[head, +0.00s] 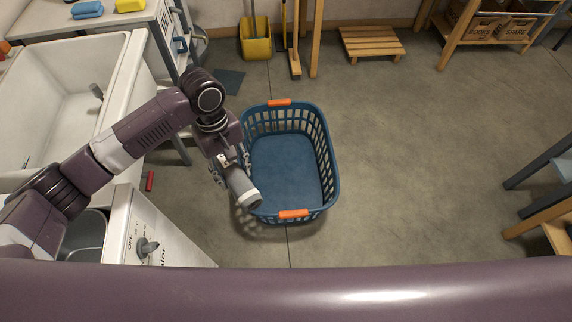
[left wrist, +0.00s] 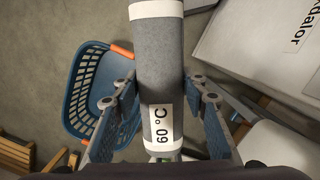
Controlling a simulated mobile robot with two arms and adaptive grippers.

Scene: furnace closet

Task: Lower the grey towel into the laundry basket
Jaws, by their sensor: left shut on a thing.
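The grey towel (head: 241,184) is a roll with white ends. In the left wrist view the towel (left wrist: 161,55) carries a white "60 °C" label. My left gripper (head: 230,168) is shut on it, with a finger on each side in the left wrist view (left wrist: 158,100). The laundry basket (head: 328,160) is blue, slatted, with two orange handles, and stands on the floor; it appears empty. In the head view the towel overlaps the basket's left rim. In the left wrist view the basket (left wrist: 76,95) lies left of the towel. My right gripper is out of view.
A white sink (head: 125,95) and a white appliance with a dial (head: 150,240) stand on the left. A yellow bucket (head: 256,48) and a wooden step (head: 372,43) are at the back. The floor right of the basket is clear.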

